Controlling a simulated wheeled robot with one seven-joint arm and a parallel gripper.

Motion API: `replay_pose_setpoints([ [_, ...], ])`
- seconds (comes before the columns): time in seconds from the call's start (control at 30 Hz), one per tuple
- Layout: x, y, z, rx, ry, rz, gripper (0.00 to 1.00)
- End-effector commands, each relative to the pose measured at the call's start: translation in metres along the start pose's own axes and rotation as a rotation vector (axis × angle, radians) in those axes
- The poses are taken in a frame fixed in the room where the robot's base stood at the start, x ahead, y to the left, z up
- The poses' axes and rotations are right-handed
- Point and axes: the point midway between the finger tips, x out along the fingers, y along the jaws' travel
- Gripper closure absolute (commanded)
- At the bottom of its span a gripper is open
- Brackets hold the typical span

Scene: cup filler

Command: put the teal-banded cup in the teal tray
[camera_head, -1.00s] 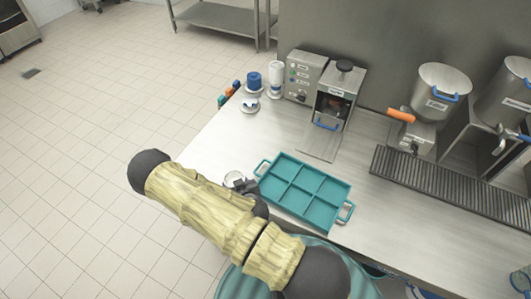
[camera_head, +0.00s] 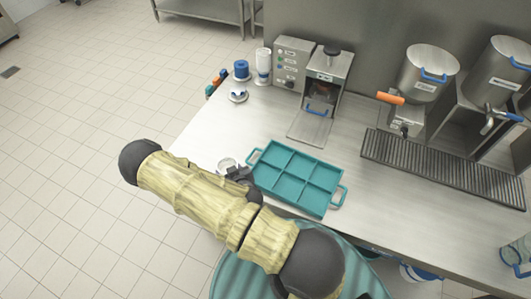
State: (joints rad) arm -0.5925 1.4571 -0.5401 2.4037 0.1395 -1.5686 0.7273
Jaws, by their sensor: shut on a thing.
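The teal tray (camera_head: 335,207) lies on the steel counter, with several empty compartments and a handle at each end. My gripper (camera_head: 236,173) is just left of the tray's left end, partly hidden by my yellow-sleeved arm. It is shut on a clear cup (camera_head: 227,164), whose upper part shows at the counter's left front. The cup's band is hidden, so I cannot tell its colour. I cannot tell whether the cup touches the counter.
A dispenser machine (camera_head: 325,90) stands behind the tray. Metal urns (camera_head: 428,72) and a dark drip grate (camera_head: 440,165) are at the right. A blue roll (camera_head: 241,69) and a white bottle (camera_head: 263,66) stand at the back left. Bare counter (camera_head: 215,130) lies left of the tray.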

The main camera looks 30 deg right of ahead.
Motion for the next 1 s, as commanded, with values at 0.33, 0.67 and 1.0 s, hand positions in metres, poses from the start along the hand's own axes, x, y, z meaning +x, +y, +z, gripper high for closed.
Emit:
replay_pose_setpoints([
  [0.33, 0.017, 0.071, 0.006, 0.167, 0.011, 0.317, 0.70],
  [0.67, 0.005, 0.122, -0.009, 0.363, 0.020, 0.679, 0.70],
  [1.0, -0.018, 0.138, -0.022, 0.530, 0.025, 0.998, 0.70],
])
